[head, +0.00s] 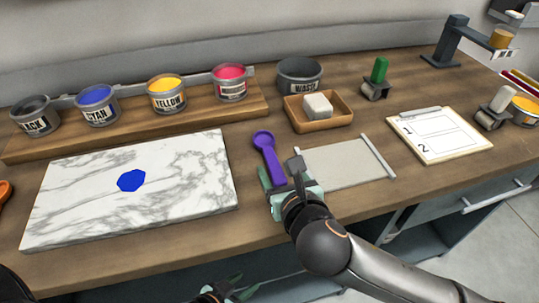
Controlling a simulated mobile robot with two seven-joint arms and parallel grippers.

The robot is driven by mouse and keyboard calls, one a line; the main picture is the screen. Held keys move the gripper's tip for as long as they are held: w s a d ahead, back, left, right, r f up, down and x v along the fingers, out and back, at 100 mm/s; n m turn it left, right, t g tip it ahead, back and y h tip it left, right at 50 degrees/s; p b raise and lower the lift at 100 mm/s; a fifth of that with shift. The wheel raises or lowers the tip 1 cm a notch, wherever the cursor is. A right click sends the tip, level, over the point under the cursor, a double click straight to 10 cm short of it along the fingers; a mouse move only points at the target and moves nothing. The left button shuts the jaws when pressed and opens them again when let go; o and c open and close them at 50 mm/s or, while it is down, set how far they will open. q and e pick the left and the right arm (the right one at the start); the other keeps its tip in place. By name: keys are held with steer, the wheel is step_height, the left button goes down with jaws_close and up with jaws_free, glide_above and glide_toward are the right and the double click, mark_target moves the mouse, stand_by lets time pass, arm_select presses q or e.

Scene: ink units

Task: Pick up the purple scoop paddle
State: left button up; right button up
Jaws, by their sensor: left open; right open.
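The purple scoop paddle (267,152) lies on the wooden bench just right of the marble slab. Its round bowl end points away from me and its handle points toward me. My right gripper (282,175) is open at the handle's near end, which it partly hides. The handle seems to run between the fingers, but I cannot tell whether they touch it. My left gripper (228,289) is open, low at the bottom edge of the view, in front of the bench and away from the scoop.
The marble slab (190,165) with a blue ink patch (131,180) lies to the left. Ink cans stand on a wooden riser (150,124) behind. A waste tub (299,75), a tray (290,112) with a pale block, a grey plate (350,168) and a clipboard (440,150) lie right.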

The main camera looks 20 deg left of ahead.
mark_target(273, 162)
steer(key=shift+b+x, duration=0.3)
steer(key=shift+x, duration=2)
steer(key=shift+c, duration=0.3)
jaws_close()
